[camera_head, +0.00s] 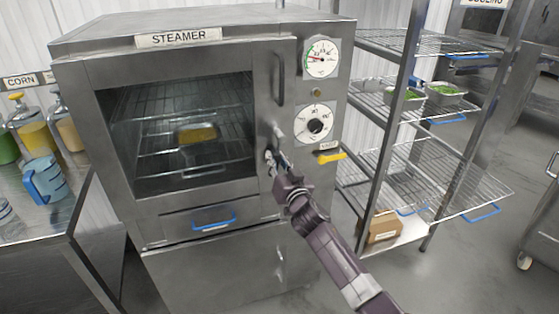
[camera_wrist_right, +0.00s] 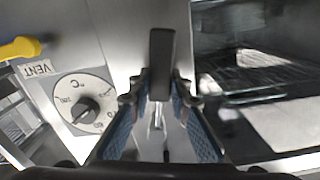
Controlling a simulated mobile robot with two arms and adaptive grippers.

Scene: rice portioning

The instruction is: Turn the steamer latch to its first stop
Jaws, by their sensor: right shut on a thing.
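The steamer (camera_head: 180,225) is a large steel cabinet with a glass door, shut in the head view. My right gripper (camera_head: 275,162) is at the right edge of the door, below the vertical door handle (camera_head: 279,78). In the right wrist view its two blue-padded fingers (camera_wrist_right: 160,115) are closed around the dark latch lever (camera_wrist_right: 161,65), which sticks out between them. In the head view the gripper mostly hides the latch. Through the glass, a pan with yellow contents (camera_head: 198,134) sits on a wire rack. My left gripper is not in view.
Right of the door are a gauge (camera_head: 321,57), a temperature dial (camera_head: 316,123) and a yellow vent lever (camera_head: 331,158). A wire rack (camera_head: 440,180) with green-filled pans (camera_head: 445,92) stands close on the right. A steel table (camera_head: 50,215) with a blue jug (camera_head: 46,178) is on the left.

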